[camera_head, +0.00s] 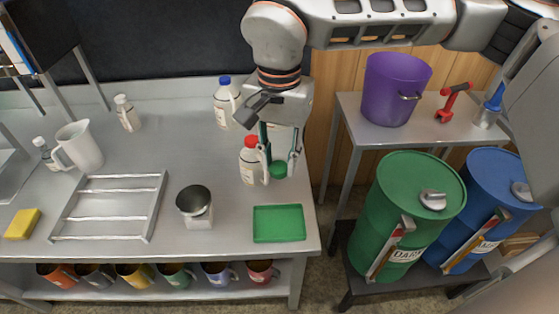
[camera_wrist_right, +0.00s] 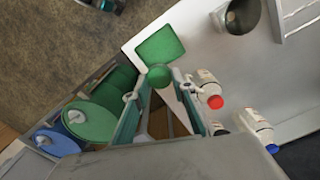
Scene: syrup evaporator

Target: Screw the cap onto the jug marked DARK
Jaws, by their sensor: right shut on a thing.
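My right gripper (camera_head: 279,163) points down over the right part of the steel table, shut on a green cap (camera_head: 278,169). The wrist view also shows the cap (camera_wrist_right: 158,76) between the fingertips. A white jug with a red cap (camera_head: 251,160) stands just left of the gripper. A jug with a blue cap (camera_head: 224,104) stands farther back. Another pale jug (camera_wrist_right: 216,128) is mostly hidden beside the gripper in the wrist view; its top looks dark. I cannot read DARK on any jug. My left gripper is not in view.
A green tray (camera_head: 279,223) lies at the front right table corner. A green drum (camera_head: 408,213), labelled DARK, and a blue drum (camera_head: 490,205) stand right.

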